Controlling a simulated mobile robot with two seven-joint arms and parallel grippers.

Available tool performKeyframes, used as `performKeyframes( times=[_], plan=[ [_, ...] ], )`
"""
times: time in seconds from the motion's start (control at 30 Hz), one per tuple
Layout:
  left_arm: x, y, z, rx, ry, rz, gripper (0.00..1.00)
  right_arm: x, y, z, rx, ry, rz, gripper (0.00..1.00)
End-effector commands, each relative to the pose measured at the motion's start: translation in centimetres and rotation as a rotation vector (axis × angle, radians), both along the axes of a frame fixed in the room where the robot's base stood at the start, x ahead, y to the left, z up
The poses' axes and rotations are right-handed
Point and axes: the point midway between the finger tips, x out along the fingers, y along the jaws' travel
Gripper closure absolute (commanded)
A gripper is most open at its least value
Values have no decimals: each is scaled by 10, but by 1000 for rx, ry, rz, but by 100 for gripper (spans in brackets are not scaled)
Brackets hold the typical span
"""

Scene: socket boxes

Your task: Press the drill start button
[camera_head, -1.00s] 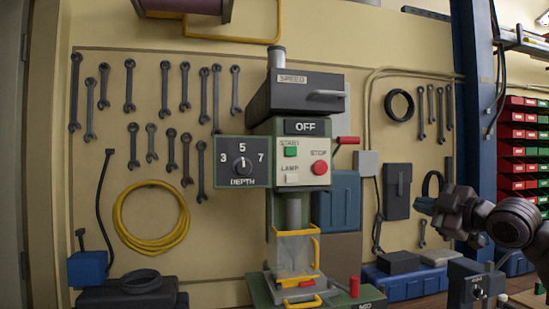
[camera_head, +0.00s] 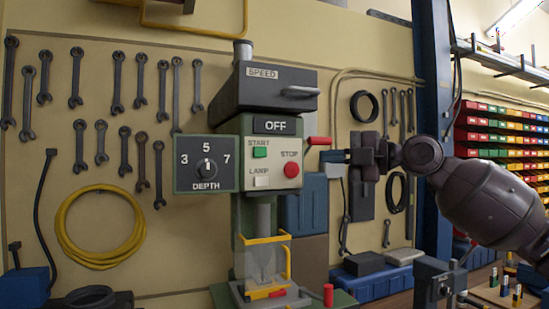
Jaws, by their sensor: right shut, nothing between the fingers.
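The green drill press (camera_head: 225,128) stands in the middle of the view. Its white panel carries the green start button (camera_head: 260,152), the red stop button (camera_head: 291,169) and a white lamp button (camera_head: 261,182). The display (camera_head: 276,126) above reads OFF. A depth dial (camera_head: 206,168) sits on a dark plate to the left. My right gripper (camera_head: 326,156) is shut and empty. It points left, just right of the panel at about button height, apart from the start button in the picture. My left gripper is not in view.
A red-tipped lever (camera_head: 319,141) sticks out right of the panel, close to my right gripper in the picture. A clear guard with a yellow frame (camera_head: 265,240) is below the head. Wrenches and a yellow hose (camera_head: 68,233) hang on the wall at left.

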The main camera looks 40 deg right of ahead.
Motion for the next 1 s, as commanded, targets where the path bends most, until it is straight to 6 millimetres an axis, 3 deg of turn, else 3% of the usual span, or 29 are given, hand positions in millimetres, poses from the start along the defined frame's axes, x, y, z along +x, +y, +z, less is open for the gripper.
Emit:
performKeyframes(
  times=[0.47, 1.0],
  plan=[
    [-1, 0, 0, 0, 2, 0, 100, 4, 3, 0, -4, 0, 1, 100],
    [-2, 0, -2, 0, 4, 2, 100, 44, 27, 0, -4, -1, -3, 100]
  ],
)
